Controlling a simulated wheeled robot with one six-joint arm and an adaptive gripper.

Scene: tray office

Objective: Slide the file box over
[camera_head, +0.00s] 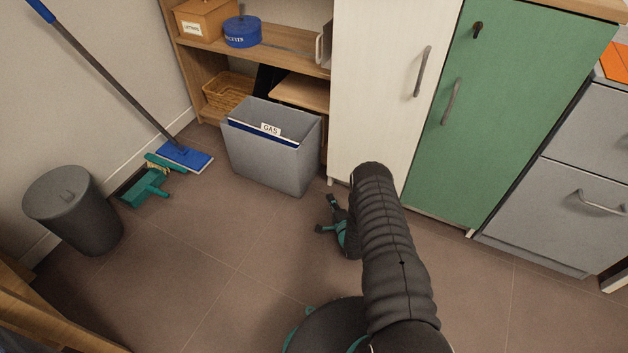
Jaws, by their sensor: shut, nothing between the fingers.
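The file box (270,156) is a grey, open-topped box on the floor in front of the wooden shelf. It has a white label reading "GAS" near its top edge and dark blue contents just inside. My gripper (328,214) is dark with teal parts, shut and empty. It is in front of the box's right end in the picture, with a visible gap of floor between them. My dark ribbed arm hides part of the gripper and the floor to its right.
A white cabinet (385,80) stands close to the box's right side, with a green cabinet (500,110) beyond. A dark bin (72,208), teal dustpan (145,188) and blue mop (184,156) are at left. The floor (200,255) between bin and gripper is clear.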

